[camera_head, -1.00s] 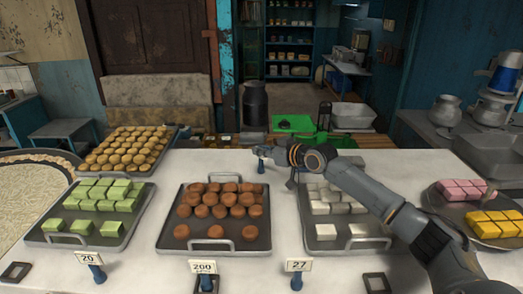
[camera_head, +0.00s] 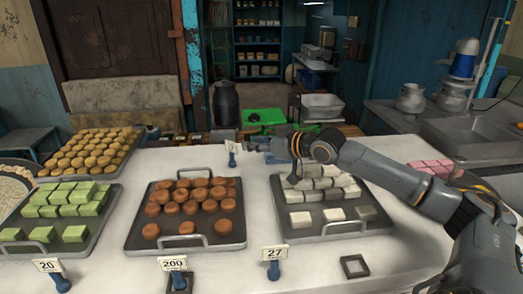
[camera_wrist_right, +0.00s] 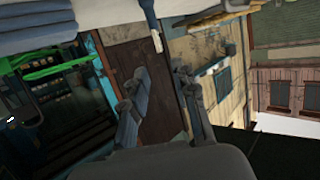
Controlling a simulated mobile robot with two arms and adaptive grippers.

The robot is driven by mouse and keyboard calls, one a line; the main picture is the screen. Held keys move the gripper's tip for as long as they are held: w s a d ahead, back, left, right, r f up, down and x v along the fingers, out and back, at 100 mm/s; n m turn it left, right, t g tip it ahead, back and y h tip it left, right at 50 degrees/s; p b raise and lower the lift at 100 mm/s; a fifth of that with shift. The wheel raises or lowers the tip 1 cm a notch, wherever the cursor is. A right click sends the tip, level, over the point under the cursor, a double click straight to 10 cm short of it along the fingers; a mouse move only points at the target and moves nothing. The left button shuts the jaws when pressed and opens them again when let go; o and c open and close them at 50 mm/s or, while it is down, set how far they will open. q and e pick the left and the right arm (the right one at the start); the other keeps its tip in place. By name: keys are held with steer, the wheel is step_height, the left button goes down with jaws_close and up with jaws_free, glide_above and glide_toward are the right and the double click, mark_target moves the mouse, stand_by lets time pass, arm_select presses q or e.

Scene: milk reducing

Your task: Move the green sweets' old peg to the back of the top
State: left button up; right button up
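A blue peg with a small white card (camera_head: 232,157) stands upright at the back edge of the white top, behind the brown sweets. My right gripper (camera_head: 250,147) is just to the right of that peg and looks apart from it. In the right wrist view its fingers (camera_wrist_right: 160,71) are spread with nothing between them, and the blue peg (camera_wrist_right: 147,10) shows beyond their tips. The green sweets (camera_head: 62,205) lie on a dark tray at the left. A blue peg with card 20 (camera_head: 61,284) stands in front of that tray. My left gripper is out of view.
Pegs with cards 200 (camera_head: 174,264) and 27 (camera_head: 274,253) stand along the front. Trays of brown (camera_head: 192,206) and white sweets (camera_head: 301,219) fill the middle, under and beside my right arm. An empty dark square holder (camera_head: 355,266) lies at front right.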

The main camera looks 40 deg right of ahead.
steer(key=shift+b+v, duration=0.65)
steer(key=shift+v, duration=0.55)
